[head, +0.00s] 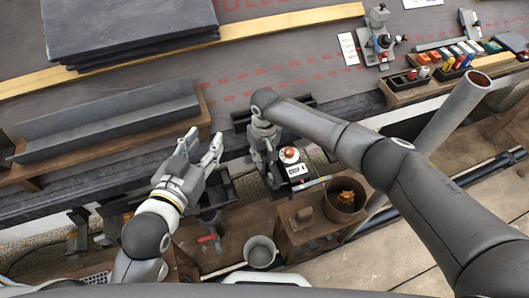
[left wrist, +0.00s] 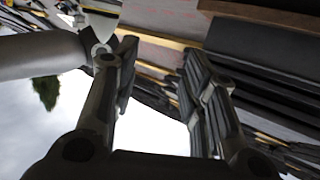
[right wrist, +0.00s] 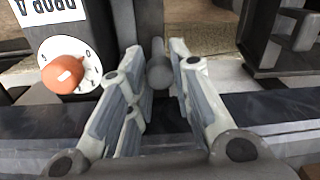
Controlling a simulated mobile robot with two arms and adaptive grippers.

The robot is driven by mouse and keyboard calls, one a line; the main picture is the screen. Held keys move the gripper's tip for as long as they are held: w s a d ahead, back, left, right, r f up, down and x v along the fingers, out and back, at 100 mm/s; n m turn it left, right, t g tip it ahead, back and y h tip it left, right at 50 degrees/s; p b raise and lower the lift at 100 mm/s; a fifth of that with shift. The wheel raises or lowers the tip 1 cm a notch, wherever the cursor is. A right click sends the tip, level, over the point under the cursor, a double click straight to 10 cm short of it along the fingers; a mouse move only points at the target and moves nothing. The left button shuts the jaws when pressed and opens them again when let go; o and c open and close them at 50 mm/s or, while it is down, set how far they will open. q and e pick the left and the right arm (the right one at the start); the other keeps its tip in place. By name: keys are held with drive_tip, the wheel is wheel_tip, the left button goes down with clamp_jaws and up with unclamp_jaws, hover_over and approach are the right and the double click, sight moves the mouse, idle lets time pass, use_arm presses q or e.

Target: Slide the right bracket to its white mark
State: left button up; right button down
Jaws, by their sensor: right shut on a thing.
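My right gripper (head: 262,150) reaches down at the roof's lower edge in the head view. In the right wrist view its fingers (right wrist: 160,85) are closed around a grey round knob (right wrist: 159,73), which seems to belong to the right bracket. The bracket's body is mostly hidden by the fingers and arm. Beside it is a white dial with an orange knob (right wrist: 66,72); it also shows in the head view (head: 289,154). I cannot make out the white mark with certainty. My left gripper (head: 203,148) is open and empty, left of the right one.
A long grey gutter piece (head: 110,118) lies on a wooden shelf at the left. Dark slates (head: 130,30) are stacked at the upper left. A bucket (head: 261,252) and a brown pot (head: 345,200) stand below. A tray of small coloured items (head: 425,82) is at the upper right.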

use_arm(q)
drive_tip(key=s+a+f+g+y+p, duration=0.1)
drive_tip(key=s+a+f+g, duration=0.1)
drive_tip(key=s+f+g, duration=0.2)
wheel_tip(320, 180, down, 3)
drive_tip(key=shift+r+g, duration=0.2)
drive_tip(key=shift+g, duration=0.1)
use_arm(e)
drive_tip(key=shift+a+r, duration=0.25)
drive_tip(key=shift+a, duration=0.35)
use_arm(q)
drive_tip(key=shift+s, duration=0.1)
use_arm(e)
drive_tip(key=c, duration=1.3)
unclamp_jaws()
use_arm(q)
drive_tip(key=shift+a, duration=0.1)
use_arm(e)
drive_tip(key=shift+o, duration=0.2)
drive_tip(key=shift+s+d+f, duration=0.1)
drive_tip(key=shift+d+f, duration=0.05)
wheel_tip(320, 180, up, 12)
drive_tip(key=shift+d, duration=0.3)
use_arm(q)
drive_tip(key=shift+s, duration=0.1)
use_arm(e)
drive_tip(key=shift+f, duration=0.1)
